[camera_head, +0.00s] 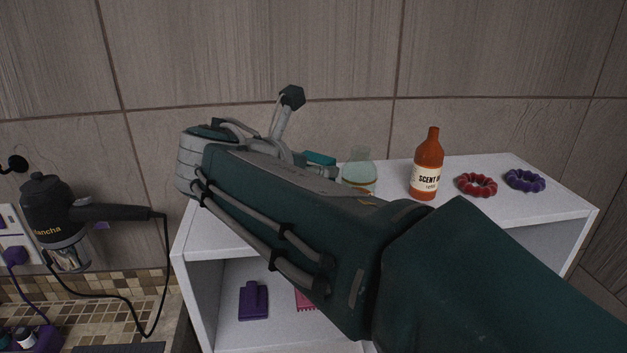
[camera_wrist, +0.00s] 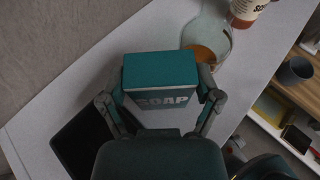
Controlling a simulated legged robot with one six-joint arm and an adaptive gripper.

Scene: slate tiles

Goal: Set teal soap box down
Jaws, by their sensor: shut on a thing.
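The teal soap box (camera_wrist: 160,75) is in the wrist view, with a teal top and a side marked SOAP. My gripper (camera_wrist: 160,103) is shut on it, one finger on each side. The box is over the white shelf top (camera_wrist: 118,45); whether its underside touches the surface is hidden. In the head view only a small teal part of the box (camera_head: 320,158) shows behind my arm, beside a glass flask.
The glass flask (camera_head: 359,170) stands close to the box. An orange-brown bottle (camera_head: 428,168), a red ring (camera_head: 477,184) and a purple ring (camera_head: 524,181) stand farther right on the white shelf top (camera_head: 505,164). The tiled wall is behind.

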